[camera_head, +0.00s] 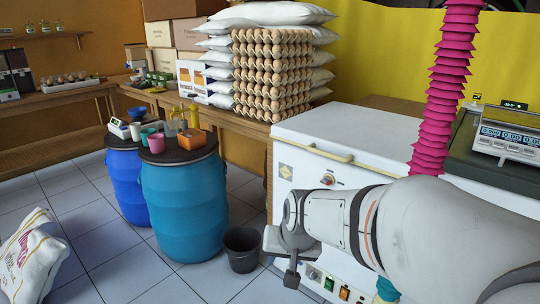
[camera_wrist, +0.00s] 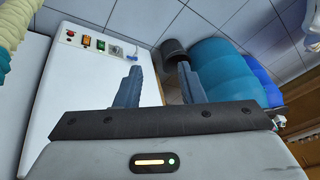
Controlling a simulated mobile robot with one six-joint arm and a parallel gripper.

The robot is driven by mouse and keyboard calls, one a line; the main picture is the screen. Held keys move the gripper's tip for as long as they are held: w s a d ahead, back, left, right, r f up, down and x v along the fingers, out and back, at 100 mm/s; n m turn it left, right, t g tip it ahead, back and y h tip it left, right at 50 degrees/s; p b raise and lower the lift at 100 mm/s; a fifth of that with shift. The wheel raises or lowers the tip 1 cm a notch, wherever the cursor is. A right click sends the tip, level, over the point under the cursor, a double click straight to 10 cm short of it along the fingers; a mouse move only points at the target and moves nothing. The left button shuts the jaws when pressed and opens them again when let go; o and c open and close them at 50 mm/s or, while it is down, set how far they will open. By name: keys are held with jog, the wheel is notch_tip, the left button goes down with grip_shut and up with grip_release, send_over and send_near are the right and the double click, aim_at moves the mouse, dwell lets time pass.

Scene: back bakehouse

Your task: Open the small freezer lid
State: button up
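The small white freezer stands at the right in the head view, its front panel (camera_head: 293,190) facing me. Its lid (camera_head: 350,132) lies flat and looks shut. A pale yellow bar handle (camera_head: 316,152) runs along the lid's front edge. My gripper (camera_head: 280,262) is in front of the freezer, low and well below the handle, partly hidden by my own wrist. In the wrist view my gripper (camera_wrist: 159,70) has its two dark fingers apart with nothing between them. The freezer's white front (camera_wrist: 80,85) fills the left of that view; the handle is not seen there.
A dark bucket (camera_head: 242,248) stands on the tiles left of my gripper. Two blue barrels (camera_head: 184,205) stand further left. Egg trays (camera_head: 272,75) and sacks sit on a wooden table (camera_head: 225,122). A pink hose (camera_head: 445,85) hangs over the lid. A scale (camera_head: 507,135) stands right.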

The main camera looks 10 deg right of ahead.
jog(key=w+r+m+t+b, duration=0.2)
jog(key=w+m+t, duration=0.2)
jog(key=w, duration=1)
jog(key=m+t+h+b, duration=0.3)
jog(key=m+h+b, duration=0.1)
jog(key=m+h, duration=1.55)
send_near(324, 155)
jog(key=w+d+r+m+y, duration=0.1)
jog(key=d+r+m+y, duration=0.1)
jog(key=d, duration=0.1)
jog(key=shift+t+y, duration=0.25)
jog(key=shift+t, duration=0.05)
jog(key=b+x, duration=0.1)
jog(key=x, duration=0.6)
jog(key=shift+w+d+b, duration=0.1)
jog(key=shift+w+b, duration=0.2)
jog(key=shift+b, duration=0.1)
grip_shut()
